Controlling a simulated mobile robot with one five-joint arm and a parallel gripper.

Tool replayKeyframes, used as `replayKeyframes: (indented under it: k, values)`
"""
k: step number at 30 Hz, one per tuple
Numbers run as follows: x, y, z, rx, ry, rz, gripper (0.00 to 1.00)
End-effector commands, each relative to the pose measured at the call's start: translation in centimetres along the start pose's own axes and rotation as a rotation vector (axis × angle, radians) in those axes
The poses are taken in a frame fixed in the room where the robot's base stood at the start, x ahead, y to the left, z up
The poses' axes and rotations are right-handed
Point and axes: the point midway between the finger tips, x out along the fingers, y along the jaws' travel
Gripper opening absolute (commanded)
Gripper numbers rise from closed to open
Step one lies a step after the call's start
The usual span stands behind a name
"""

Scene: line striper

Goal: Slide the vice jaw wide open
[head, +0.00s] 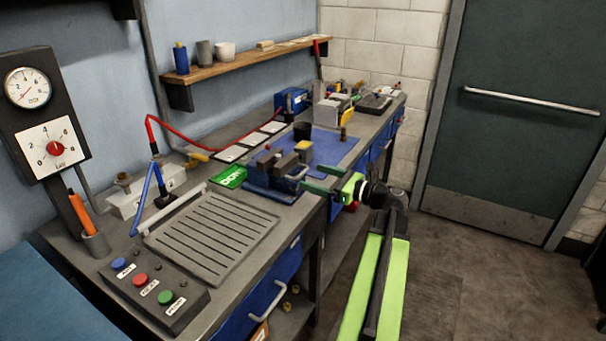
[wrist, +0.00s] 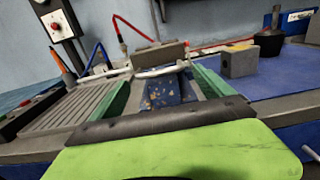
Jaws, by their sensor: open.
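The vice has a blue base (head: 262,183) and grey jaw blocks (head: 286,165) and sits near the bench's front edge. In the wrist view, a grey jaw block (wrist: 158,54) with a pale bar (wrist: 160,71) in front of it shows just beyond my fingertips. A blue speckled vice part (wrist: 168,92) shows between the fingers. My gripper (head: 318,178) is open, its dark green fingers pointing at the vice's front side from the right. In the wrist view my gripper (wrist: 160,78) has its fingers spread to either side of the bar and holds nothing. I cannot tell whether they touch it.
A green lettered plate (head: 231,177) lies left of the vice. A slotted grey tray (head: 212,235) and a button box (head: 152,292) are nearer. Floor at right is clear.

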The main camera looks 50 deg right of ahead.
Motion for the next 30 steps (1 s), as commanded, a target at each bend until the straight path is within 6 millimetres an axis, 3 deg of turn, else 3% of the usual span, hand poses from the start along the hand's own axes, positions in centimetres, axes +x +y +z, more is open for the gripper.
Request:
replayKeyframes:
  k: [3, 8, 19, 30]
  values:
    - [2.6, 0.0, 0.0, 0.000, 0.000, 0.002, 0.91]
    - [4.7, -0.1, 0.0, 0.000, 0.000, 0.000, 0.91]
    - [5.2, -0.1, 0.0, 0.000, 0.000, -0.002, 0.90]
    - [5.1, -0.2, 0.0, 0.000, 0.000, -0.005, 0.41]
